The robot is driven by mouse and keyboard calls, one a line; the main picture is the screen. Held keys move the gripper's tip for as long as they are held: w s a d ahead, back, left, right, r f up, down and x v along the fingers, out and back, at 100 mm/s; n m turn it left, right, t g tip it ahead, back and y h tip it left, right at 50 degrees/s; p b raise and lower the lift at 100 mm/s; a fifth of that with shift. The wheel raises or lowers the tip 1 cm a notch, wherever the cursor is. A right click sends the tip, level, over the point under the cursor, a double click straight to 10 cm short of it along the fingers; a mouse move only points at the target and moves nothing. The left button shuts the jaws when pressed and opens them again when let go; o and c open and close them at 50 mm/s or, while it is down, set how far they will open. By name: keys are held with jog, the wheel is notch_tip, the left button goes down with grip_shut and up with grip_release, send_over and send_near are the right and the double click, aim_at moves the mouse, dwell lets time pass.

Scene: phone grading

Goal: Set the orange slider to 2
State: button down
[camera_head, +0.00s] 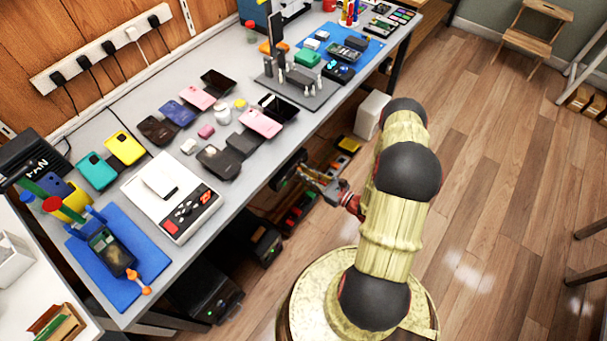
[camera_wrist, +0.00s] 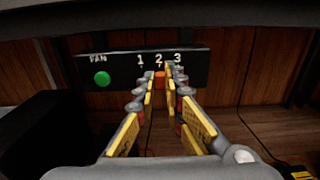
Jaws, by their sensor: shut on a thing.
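A black panel (camera_wrist: 105,70) marked FAN, with the numerals 1, 2 and 3, shows ahead in the wrist view. The orange slider (camera_wrist: 159,82) sits on it just below the numeral 2. My gripper (camera_wrist: 161,76) has its fingertips on either side of the slider, closed on it; its fingers partly hide the panel's lower right. In the head view my gripper (camera_head: 304,172) reaches in at the front edge of the bench, low beside it. The slider cannot be made out there.
A green round button (camera_wrist: 102,78) is on the panel's left. A dark overhang (camera_wrist: 200,16) spans the top of the wrist view. The grey bench (camera_head: 225,215) holds several phones, cases and a white scale (camera_head: 140,200).

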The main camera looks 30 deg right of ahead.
jog(key=c, duration=1.9)
grip_release()
jog(key=shift+v, duration=6)
